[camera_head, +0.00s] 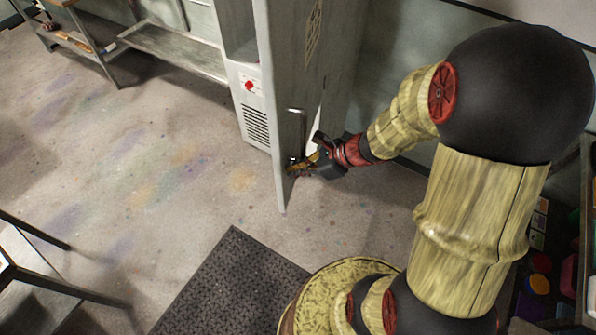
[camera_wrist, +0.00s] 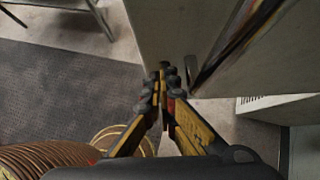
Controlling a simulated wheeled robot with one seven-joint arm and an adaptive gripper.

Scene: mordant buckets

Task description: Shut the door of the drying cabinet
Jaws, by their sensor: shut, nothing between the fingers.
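The drying cabinet (camera_head: 252,78) is tall and grey, with a vent and a red-marked label low on its front. Its door (camera_head: 274,130) stands open, swung out towards me and seen almost edge-on; an open compartment shows to its left. The door's right face carries a poster and a handle (camera_head: 296,111). My gripper (camera_head: 293,168) is shut and empty, low at that face near the free edge, below the handle. In the wrist view the shut fingertips (camera_wrist: 166,72) are close to the grey door (camera_wrist: 182,28); I cannot tell whether they touch.
A dark textured mat (camera_head: 232,285) lies on the floor in front of me. A low grey bench (camera_head: 175,48) stands left of the cabinet. Table legs (camera_head: 60,285) are at lower left. Shelving with coloured items (camera_head: 540,265) is at right. The stained floor (camera_head: 130,150) left of the door is clear.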

